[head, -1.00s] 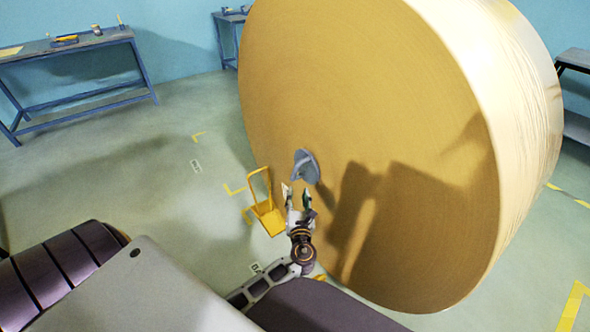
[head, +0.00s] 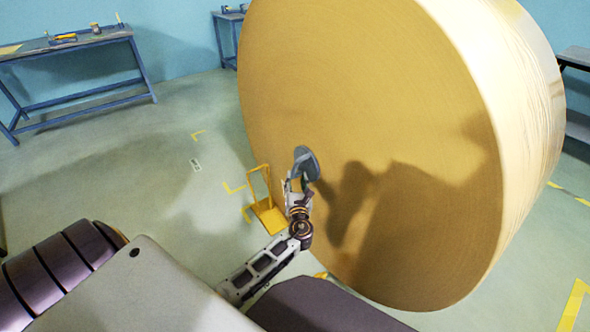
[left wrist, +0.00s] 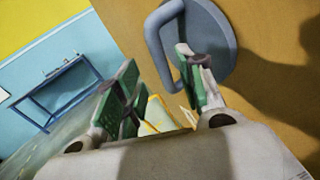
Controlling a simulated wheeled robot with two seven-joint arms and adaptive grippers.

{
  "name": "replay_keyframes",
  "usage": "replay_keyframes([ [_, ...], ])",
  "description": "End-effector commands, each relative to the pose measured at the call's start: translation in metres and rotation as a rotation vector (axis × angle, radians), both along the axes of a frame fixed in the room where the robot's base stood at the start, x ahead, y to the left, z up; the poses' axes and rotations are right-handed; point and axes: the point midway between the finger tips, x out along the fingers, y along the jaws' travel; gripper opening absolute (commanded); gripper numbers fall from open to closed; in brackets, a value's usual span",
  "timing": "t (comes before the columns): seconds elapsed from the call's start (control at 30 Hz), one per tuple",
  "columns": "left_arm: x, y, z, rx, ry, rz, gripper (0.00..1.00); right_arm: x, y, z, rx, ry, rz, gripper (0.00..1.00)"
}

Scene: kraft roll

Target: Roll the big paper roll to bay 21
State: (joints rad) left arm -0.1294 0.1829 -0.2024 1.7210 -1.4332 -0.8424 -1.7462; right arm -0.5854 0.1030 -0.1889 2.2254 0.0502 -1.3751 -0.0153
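The big paper roll (head: 370,120) stands on its curved side, its flat brown end facing me. A grey disc (head: 309,160) with a bent tube handle (left wrist: 156,50) sits low on that end face. My left gripper (head: 295,180) is at the disc. In the left wrist view its green-padded fingers (left wrist: 155,62) are apart, with the handle bar showing between them and the right finger in front of the disc. I cannot tell whether they touch the handle. A small floor label (head: 196,165) is too small to read, so bay 21 cannot be identified. My right gripper is not in view.
A yellow upright frame with a flat base (head: 268,215) stands on the floor just left of the roll. Yellow corner marks (head: 233,189) lie on the floor. A blue workbench (head: 75,45) stands at the back left.

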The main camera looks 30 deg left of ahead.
Motion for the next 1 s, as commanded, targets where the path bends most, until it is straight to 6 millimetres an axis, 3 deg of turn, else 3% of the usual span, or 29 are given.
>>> replay_keyframes([
  [0.5, 0.046, 0.033, 0.0, 0.0, -0.002, 0.001, 0.39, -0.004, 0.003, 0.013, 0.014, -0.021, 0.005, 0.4],
  [1.0, 0.059, 0.042, 0.0, 0.0, 0.0, 0.0, 0.39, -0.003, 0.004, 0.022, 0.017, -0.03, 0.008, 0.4],
])
